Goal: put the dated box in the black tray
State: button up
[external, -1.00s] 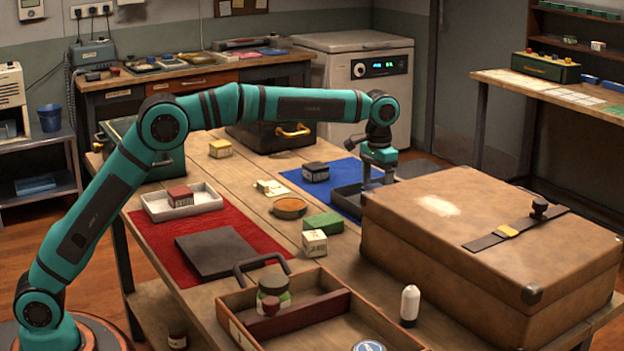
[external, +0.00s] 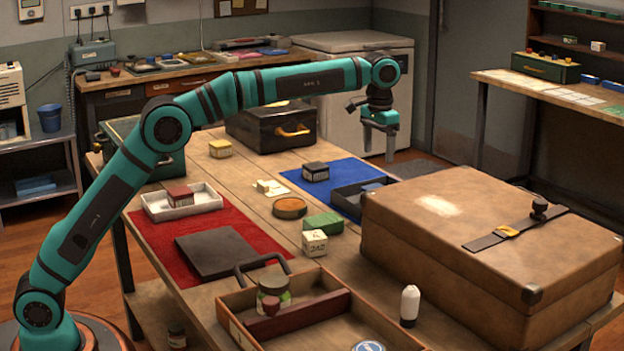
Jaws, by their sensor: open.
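The black tray (external: 347,203) lies on the blue mat, partly hidden behind the brown case. A small dark bluish item (external: 373,186) sits inside the tray; its markings cannot be read. My gripper (external: 379,158) is open and empty, pointing down above the tray's far right side. A small white box (external: 315,243) with dark marks stands on the bare table in front of a green block. A black box with a pale label (external: 316,172) stands on the blue mat, left of the tray. I cannot tell from the lettering which box carries a date.
The large brown case (external: 480,250) fills the right side of the table. A white tray (external: 160,207) holding a red box, a dark slab (external: 218,253), a round brown dish (external: 290,208), a green block (external: 323,223) and a wooden divided crate (external: 235,305) take up other table space.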

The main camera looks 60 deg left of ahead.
jog(key=s+a+r+t, duration=0.3)
jog(key=s+a+r, duration=0.2)
jog(key=s+r, duration=0.3)
jog(key=s+a+r+t+h, duration=0.1)
jog(key=s+a+r+t, duration=0.2)
jog(key=s+a+r, duration=0.5)
jog(key=s+a+r+t, duration=0.25)
jog(key=s+r, duration=0.25)
jog(key=s, duration=0.6)
jog(key=s+a+f+t, duration=0.2)
jog(key=s+t, duration=0.1)
jog(key=s, duration=0.8)
jog(key=s+a+f+t, duration=0.1)
jog(key=s+a+t, duration=0.2)
jog(key=s, duration=0.8)
jog(key=s+a+f+t+y, duration=0.1)
jog(key=s+a+f+t, duration=0.1)
jog(key=s, duration=0.9)
jog(key=shift+s+a+f+t, duration=0.15)
jog(key=shift+a+f+t, duration=0.15)
jog(key=shift+t, duration=0.15)
